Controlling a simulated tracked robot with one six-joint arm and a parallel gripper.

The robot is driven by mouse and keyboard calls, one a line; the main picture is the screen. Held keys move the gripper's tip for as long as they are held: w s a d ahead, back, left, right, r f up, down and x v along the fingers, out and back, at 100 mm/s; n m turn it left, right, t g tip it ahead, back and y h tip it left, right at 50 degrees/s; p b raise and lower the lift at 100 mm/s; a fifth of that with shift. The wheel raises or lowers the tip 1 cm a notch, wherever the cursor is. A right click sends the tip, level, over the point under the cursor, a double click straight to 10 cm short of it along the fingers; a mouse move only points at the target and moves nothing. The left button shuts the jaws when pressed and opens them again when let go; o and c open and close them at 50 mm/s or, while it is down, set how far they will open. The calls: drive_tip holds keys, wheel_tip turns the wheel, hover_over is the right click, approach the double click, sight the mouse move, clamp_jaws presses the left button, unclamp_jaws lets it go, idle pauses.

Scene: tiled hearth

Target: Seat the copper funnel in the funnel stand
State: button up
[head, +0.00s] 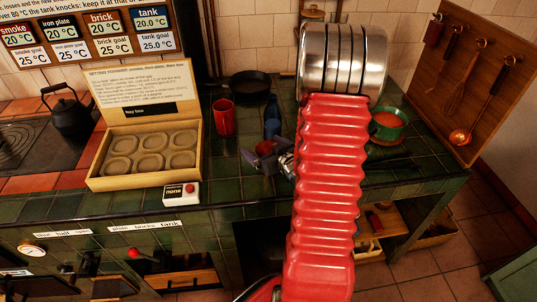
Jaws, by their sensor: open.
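I cannot clearly make out the copper funnel or the funnel stand in the head view. My red ribbed arm with its steel joint covers the middle of the counter and may hide them. A copper-coloured bowl shape (459,137) hangs low on the wooden board at the right; it looks like a ladle. My gripper (267,157) seems to be the grey and dark jaws low over the green tiles, left of my arm. It is open, with nothing visibly held. A dark blue upright object (272,122) stands just behind it.
A red cup (223,117) and a black pan (250,82) stand behind the gripper. A wooden box (150,155) with round moulds, a button box (181,194) and a black kettle (71,115) are left.

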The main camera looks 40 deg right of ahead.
drive_tip(key=shift+c, duration=0.2)
drive_tip(key=c, duration=1.2)
drive_tip(key=shift+o, duration=0.2)
drive_tip(key=shift+r, duration=0.1)
drive_tip(key=shift+r, duration=4.95)
